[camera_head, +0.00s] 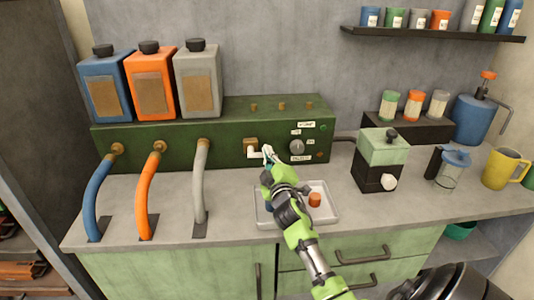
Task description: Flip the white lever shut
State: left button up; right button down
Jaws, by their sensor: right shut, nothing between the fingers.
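The white lever (253,154) sits on a brass valve (250,143) on the front of the green box (225,135). It appears to lie roughly level, partly hidden by my gripper. My right gripper (267,152) is shut and empty, with its fingertips at the right end of the lever. I cannot tell whether they touch it. My left gripper is not in view.
A tray (262,220) with an orange piece (315,199) lies below my right arm. Blue, orange and grey hoses (200,185) run down at the left. A green grinder-like box (383,150) stands right.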

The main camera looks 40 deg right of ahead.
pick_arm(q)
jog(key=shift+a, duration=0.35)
pick_arm(e)
jog(key=shift+s+f, duration=0.1)
jog(key=shift+f, duration=0.4)
notch_tip(320, 180, up, 5)
jog(key=p, duration=0.4)
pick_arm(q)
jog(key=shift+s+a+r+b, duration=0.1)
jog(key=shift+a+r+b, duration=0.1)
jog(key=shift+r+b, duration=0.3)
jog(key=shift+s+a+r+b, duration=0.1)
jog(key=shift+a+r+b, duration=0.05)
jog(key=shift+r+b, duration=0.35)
pick_arm(e)
jog(key=a+v, duration=0.1)
jog(key=v, duration=0.8)
jog(key=shift+w+f, duration=0.3)
jog(key=shift+f, duration=0.05)
jog(key=shift+a, duration=0.1)
jog(key=shift+f, duration=0.1)
